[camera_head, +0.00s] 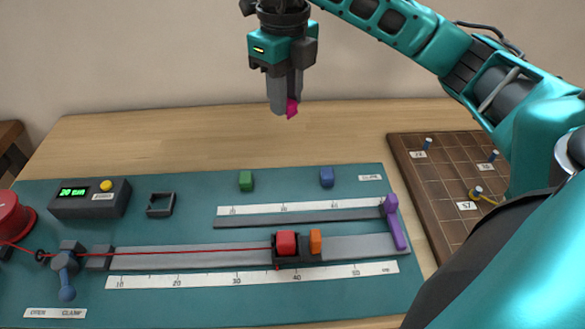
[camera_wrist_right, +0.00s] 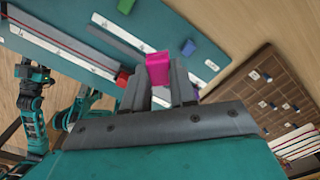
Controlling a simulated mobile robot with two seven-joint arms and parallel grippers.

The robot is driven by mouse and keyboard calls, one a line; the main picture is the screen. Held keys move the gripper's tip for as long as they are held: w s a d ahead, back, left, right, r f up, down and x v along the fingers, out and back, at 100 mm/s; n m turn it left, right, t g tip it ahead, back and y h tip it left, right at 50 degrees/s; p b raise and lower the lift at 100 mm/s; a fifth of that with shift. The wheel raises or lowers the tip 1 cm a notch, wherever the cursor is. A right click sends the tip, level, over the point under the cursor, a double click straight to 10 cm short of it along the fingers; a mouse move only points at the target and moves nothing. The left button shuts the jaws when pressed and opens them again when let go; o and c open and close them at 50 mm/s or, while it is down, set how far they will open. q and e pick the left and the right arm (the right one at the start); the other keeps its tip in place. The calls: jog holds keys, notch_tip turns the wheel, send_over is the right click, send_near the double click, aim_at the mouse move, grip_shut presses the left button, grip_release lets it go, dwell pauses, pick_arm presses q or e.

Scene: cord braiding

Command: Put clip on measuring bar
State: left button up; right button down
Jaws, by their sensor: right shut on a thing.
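A small magenta clip (camera_head: 292,108) is held between the fingertips of my right gripper (camera_head: 285,104), high above the back edge of the board. In the right wrist view the clip (camera_wrist_right: 158,68) stands out between the two grey fingers (camera_wrist_right: 160,84). A grey bar (camera_head: 290,221) lies along the short upper scale (camera_head: 250,210), and a longer grey rail (camera_head: 190,257) runs above the lower scale (camera_head: 210,281). I cannot tell which of them is the measuring bar. The clip is well apart from both. My left gripper does not show in the head view.
A green block (camera_head: 246,180) and a blue block (camera_head: 327,177) sit at the board's back. A red block (camera_head: 286,242) and an orange block (camera_head: 315,241) sit on the rail. A purple lever (camera_head: 396,222) stands at its right end. A brown pegged tray (camera_head: 445,185) lies right.

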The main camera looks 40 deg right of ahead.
aim_at(287, 182)
notch_tip(287, 182, down, 18)
jog(key=shift+r+b, duration=0.1)
jog(key=shift+b, duration=0.55)
jog(key=shift+f, duration=0.2)
jog(key=c, duration=0.9)
grip_release()
jog(key=shift+r, duration=0.15)
notch_tip(287, 182, up, 12)
jog(key=p, duration=0.1)
